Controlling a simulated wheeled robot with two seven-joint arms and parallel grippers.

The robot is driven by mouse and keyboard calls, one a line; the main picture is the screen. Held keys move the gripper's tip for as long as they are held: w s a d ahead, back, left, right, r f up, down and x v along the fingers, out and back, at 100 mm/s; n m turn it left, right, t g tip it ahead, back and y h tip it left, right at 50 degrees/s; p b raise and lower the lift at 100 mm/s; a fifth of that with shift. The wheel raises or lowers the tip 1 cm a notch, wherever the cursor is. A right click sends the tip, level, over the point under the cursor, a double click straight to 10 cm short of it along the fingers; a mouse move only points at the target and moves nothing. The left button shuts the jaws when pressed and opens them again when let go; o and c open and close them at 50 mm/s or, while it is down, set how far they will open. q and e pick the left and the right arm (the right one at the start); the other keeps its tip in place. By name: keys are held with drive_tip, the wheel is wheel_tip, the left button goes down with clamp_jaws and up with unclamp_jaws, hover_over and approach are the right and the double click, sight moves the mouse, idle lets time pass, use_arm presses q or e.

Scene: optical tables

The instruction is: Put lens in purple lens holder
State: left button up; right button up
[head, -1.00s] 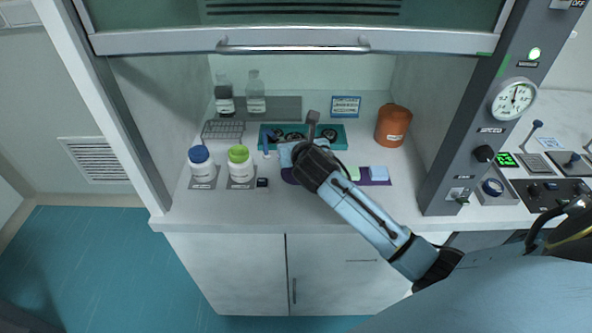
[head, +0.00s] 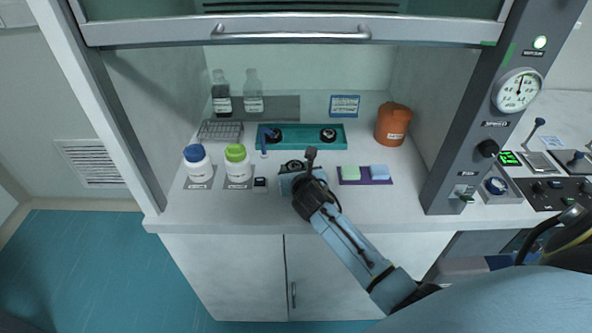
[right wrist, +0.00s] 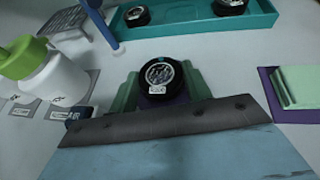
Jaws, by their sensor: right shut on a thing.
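My right gripper (head: 290,174) is shut on a round black lens (right wrist: 160,76) with a small white label. The lens also shows at the far side of the gripper in the head view (head: 292,165). A purple surface (right wrist: 182,99) shows just below the lens, mostly hidden by the gripper. I cannot tell whether it is the purple lens holder or whether the lens touches it. My left gripper is not in view.
A teal tray (head: 298,146) with two other black lenses stands behind. A purple mat (head: 348,182) with green and blue blocks lies to the right. Blue-capped (head: 199,168) and green-capped (head: 238,168) bottles stand left. An orange-brown jar (head: 392,125) stands at the back right.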

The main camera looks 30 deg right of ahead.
drive_tip(key=shift+f, duration=0.15)
drive_tip(key=o, duration=1)
drive_tip(key=shift+s+r, duration=0.1)
drive_tip(key=shift+r, duration=0.15)
drive_tip(key=p+v, duration=0.2)
drive_tip(key=v, duration=0.9)
drive_tip(key=shift+s+a+r+p, duration=0.2)
drive_tip(key=shift+s+p, duration=0.1)
